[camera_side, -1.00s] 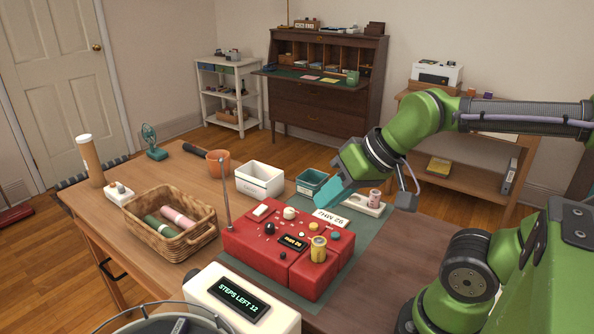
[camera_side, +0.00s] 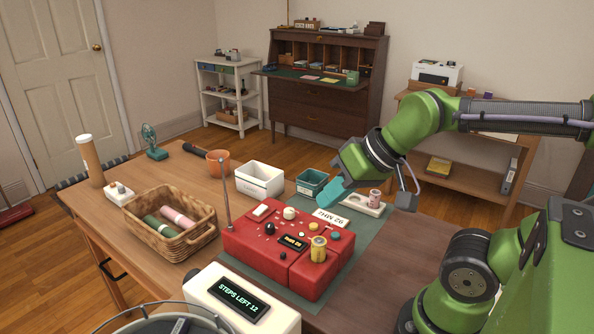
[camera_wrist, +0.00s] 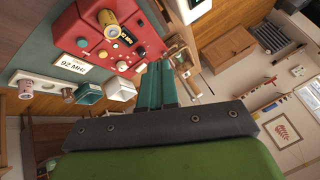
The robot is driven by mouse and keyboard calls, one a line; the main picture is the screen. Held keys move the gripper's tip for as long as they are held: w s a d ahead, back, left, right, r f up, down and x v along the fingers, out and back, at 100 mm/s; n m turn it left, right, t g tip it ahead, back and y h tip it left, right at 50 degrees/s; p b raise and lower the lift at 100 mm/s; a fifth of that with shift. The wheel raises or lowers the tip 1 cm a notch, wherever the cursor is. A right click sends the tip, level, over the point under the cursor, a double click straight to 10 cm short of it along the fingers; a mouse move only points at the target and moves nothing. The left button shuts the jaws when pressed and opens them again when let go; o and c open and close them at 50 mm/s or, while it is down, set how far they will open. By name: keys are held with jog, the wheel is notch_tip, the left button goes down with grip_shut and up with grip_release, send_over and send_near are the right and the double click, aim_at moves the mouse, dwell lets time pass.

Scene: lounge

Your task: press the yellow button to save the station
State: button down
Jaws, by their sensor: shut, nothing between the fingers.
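The red radio-like box (camera_side: 262,258) sits on a green mat on the table, with several small knobs and buttons on its top. A small yellow button (camera_side: 313,226) is on its back right part, near a teal button (camera_side: 335,236). In the wrist view the yellow button (camera_wrist: 102,54) lies left of the dark display. A larger yellow ribbed knob (camera_side: 318,250) stands at the box's front right. My gripper (camera_side: 326,203) is shut and empty, above and behind the box's back right edge, apart from the button. Its teal fingers (camera_wrist: 157,85) fill the middle of the wrist view.
A white frequency label (camera_side: 331,218) lies behind the box. A teal bin (camera_side: 310,183), a white bin (camera_side: 259,180) and a white tray (camera_side: 365,207) with a pink can stand farther back. A wicker basket (camera_side: 170,222) is left. A screen (camera_side: 240,299) reads "STEPS LEFT 12".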

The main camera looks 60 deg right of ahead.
dwell(0.7)
jog(key=m+y, duration=0.4)
jog(key=m, duration=1.1)
send_over(318, 225)
notch_tip(318, 225, down, 6)
jog(key=shift+f, duration=0.1)
jog(key=shift+f, duration=4.45)
